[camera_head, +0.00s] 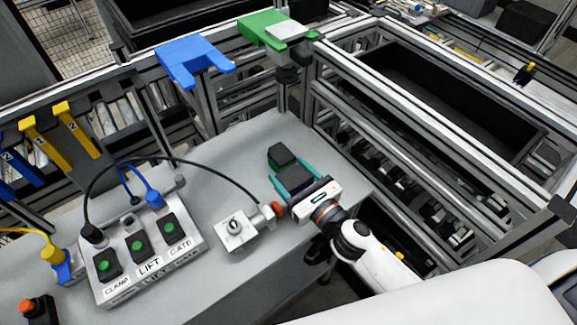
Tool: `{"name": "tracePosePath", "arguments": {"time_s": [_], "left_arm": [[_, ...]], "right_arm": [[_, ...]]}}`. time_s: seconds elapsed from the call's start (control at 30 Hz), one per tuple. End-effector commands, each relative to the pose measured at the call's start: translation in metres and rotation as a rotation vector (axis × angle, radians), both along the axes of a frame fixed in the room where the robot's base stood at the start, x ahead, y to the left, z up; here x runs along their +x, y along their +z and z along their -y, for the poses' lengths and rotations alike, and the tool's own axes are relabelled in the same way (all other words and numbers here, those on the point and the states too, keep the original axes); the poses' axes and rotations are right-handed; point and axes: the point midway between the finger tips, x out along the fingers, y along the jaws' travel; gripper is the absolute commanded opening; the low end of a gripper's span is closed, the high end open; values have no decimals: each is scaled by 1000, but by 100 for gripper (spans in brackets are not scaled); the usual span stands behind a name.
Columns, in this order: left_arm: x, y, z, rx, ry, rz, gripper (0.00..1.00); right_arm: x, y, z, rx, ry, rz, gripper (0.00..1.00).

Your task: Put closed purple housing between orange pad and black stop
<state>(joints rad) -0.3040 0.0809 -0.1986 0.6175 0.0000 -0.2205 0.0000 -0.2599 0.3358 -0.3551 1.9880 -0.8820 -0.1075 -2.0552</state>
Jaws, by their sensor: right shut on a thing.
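My right gripper (290,173) reaches in from the lower right over the grey table, its teal fingers on either side of a dark block (294,179). It is shut on this block, which looks nearly black; no purple shows, so I cannot tell surely that it is the housing. A black block (282,154), likely the black stop, stands just beyond the fingertips. The orange pad (277,209) is on the end of a small metal clamp (237,230), left of the gripper's body. Whether the held block touches the table or the black block is unclear. My left gripper is out of view.
Blue (194,62) and green (272,30) fixtures stand behind the table. Frame rails rise at right. The table's back middle is clear.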

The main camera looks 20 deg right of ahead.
Motion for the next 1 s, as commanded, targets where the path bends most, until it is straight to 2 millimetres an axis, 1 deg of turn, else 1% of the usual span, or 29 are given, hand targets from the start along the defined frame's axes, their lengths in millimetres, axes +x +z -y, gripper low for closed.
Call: {"name": "tracePosePath", "arguments": {"time_s": [0.03,0.1,0.23,0.4,0.5,0.67,1.0], "left_arm": [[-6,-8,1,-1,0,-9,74],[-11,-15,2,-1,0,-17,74],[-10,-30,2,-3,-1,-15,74],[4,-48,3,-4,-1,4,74],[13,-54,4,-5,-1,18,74],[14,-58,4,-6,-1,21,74],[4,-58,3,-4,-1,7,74]], "right_arm": [[0,-8,0,1,0,1,39],[0,-14,0,2,-1,0,39],[0,-29,0,2,-1,0,39],[0,-49,0,2,-1,0,39],[0,-57,0,1,-1,1,39],[0,-61,0,1,-1,1,39],[0,-60,0,1,-1,1,39]]}}
